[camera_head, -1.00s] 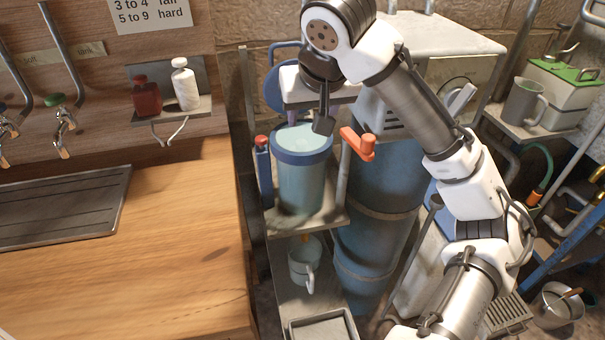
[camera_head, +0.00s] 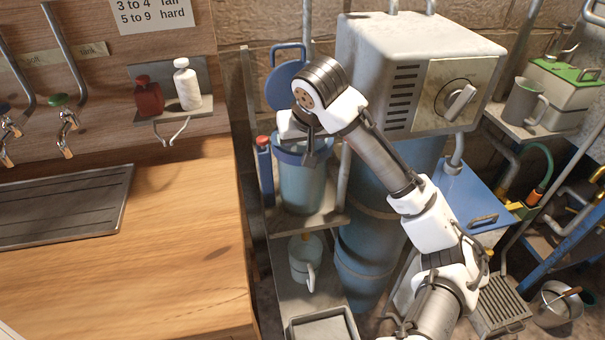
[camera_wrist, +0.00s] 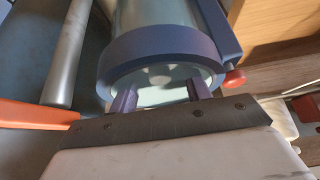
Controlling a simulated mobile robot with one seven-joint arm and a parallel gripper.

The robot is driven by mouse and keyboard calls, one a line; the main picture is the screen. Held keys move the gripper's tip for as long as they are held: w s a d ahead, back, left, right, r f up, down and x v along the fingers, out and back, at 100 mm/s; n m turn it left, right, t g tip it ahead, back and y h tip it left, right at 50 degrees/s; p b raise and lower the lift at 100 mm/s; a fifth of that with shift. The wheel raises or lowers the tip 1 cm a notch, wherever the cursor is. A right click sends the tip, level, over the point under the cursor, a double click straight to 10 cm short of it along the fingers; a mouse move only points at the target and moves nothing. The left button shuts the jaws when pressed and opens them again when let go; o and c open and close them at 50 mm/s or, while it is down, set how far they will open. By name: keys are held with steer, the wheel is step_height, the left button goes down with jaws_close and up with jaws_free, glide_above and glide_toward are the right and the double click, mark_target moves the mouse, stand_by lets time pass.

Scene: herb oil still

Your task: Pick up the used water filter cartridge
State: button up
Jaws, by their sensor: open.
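In the head view, a blue-grey cylindrical housing (camera_head: 302,188) with a darker blue rim stands on a metal shelf. My gripper (camera_head: 308,146) is at its open top and covers much of the mouth. In the wrist view, the rim (camera_wrist: 165,47) surrounds a pale round surface (camera_wrist: 160,75), which may be the used filter cartridge or the water around it; I cannot tell which. The two fingers of my gripper (camera_wrist: 160,93) are apart and reach in at the near edge of the mouth. Nothing is clearly held between them.
A blue round lid (camera_head: 285,85) stands up behind the housing. An orange lever (camera_wrist: 38,114) and a metal post (camera_wrist: 66,55) are close beside my gripper. The wooden counter (camera_head: 140,260) at left is mostly clear.

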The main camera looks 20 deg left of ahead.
jaws_close()
stand_by(0.5)
